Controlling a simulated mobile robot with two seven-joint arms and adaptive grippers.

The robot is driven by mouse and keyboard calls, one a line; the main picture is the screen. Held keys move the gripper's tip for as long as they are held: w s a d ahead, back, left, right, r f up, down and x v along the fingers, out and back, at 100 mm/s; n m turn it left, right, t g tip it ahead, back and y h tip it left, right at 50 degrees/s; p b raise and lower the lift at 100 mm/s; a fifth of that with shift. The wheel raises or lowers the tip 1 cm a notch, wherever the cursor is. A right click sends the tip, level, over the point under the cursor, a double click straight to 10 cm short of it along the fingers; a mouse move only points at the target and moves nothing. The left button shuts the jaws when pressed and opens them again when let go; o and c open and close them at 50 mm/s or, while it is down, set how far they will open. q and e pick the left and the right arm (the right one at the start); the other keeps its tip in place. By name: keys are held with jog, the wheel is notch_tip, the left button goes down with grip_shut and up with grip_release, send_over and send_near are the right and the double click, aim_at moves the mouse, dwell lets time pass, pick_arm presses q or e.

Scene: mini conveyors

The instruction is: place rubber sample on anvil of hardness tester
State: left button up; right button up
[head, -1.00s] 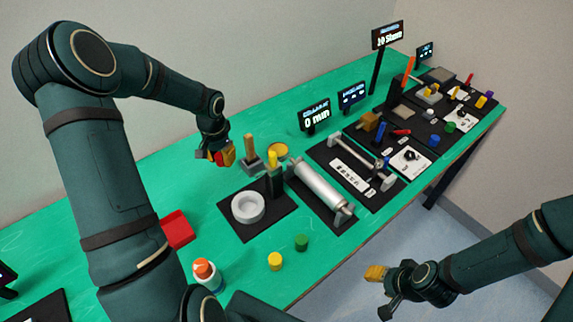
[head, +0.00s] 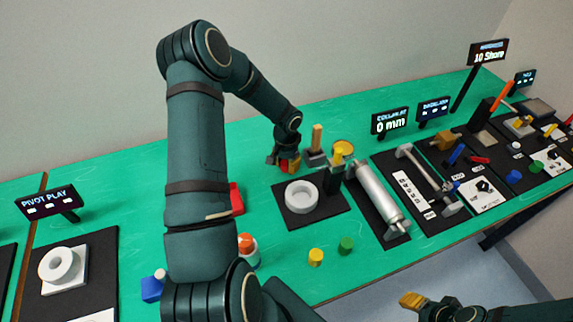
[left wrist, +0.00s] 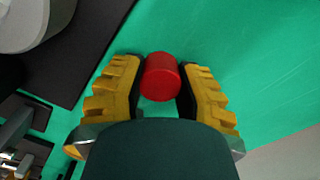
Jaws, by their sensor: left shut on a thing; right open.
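A red cylinder (left wrist: 160,77), which looks like the rubber sample, sits between the yellow fingers of my left gripper (left wrist: 161,88). In the head view my left gripper (head: 288,167) is above the green table, just behind and left of a white ring-shaped piece (head: 302,196). It is shut on the red cylinder. My right gripper (head: 413,300) is open and empty at the bottom, in front of the table. A display reading "10 Shore" (head: 488,52) stands at the far right; I cannot clearly tell which part near it is the anvil.
A block with a wooden handle (head: 317,150) stands right beside my left gripper. A roller (head: 380,198) lies right of the ring. A red tray (head: 237,198), a yellow cylinder (head: 316,257) and a green cylinder (head: 346,245) are nearby.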

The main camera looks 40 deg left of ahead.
pick_arm(q)
jog(key=shift+f, duration=0.15)
jog(key=o, duration=1)
jog(key=shift+c, duration=0.2)
